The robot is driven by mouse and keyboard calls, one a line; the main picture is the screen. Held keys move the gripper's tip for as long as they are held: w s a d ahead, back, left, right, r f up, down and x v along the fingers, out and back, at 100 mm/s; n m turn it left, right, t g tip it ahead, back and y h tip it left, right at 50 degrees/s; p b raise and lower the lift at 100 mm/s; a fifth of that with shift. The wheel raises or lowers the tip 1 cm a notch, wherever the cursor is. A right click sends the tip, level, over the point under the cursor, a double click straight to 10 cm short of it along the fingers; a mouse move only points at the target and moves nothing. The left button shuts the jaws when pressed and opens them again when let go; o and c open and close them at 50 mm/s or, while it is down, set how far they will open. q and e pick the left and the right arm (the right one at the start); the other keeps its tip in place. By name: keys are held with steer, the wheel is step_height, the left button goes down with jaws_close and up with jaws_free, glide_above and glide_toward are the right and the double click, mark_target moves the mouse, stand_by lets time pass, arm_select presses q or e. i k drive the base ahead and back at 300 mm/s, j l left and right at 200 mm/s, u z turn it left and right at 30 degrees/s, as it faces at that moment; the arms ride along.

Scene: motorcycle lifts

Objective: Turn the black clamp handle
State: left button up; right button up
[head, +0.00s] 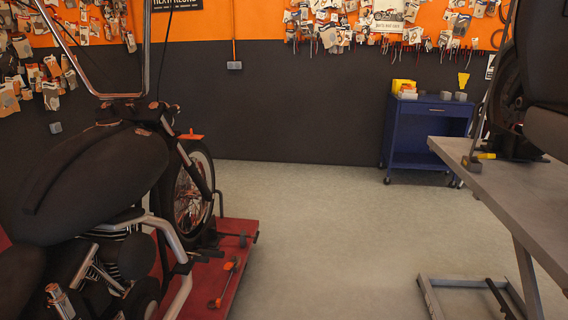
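A black motorcycle (95,185) stands on a low red lift (228,268) at the left. Its front wheel (193,190) faces the back of the room. Small dark clamp parts (243,240) show at the front end of the red lift; I cannot tell whether one of them is the black clamp handle. On the raised grey lift (500,185) at the right, a dark wheel clamp (515,150) with a yellow piece (487,156) sits under another motorcycle's wheel. No handle stands out clearly there. Neither of my grippers is in view.
An orange-and-black tool (223,283) lies on the red lift. A blue cart (426,133) stands at the back wall. The grey floor (330,230) between the lifts is clear. A metal lift base (470,298) sits on the floor at the lower right.

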mark_target(257, 235)
steer(key=i+u, duration=0.15)
steer(key=i, duration=0.25)
steer(key=i+l+u, duration=0.15)
steer(key=i, duration=0.3)
steer(key=i+l+z, duration=0.2)
steer(key=i, duration=0.5)
steer(key=i+z, duration=0.15)
steer(key=i, duration=0.55)
steer(key=i+j+z, duration=0.2)
steer(key=i, duration=0.5)
steer(key=i+j+z, duration=0.15)
steer(key=i, duration=0.6)
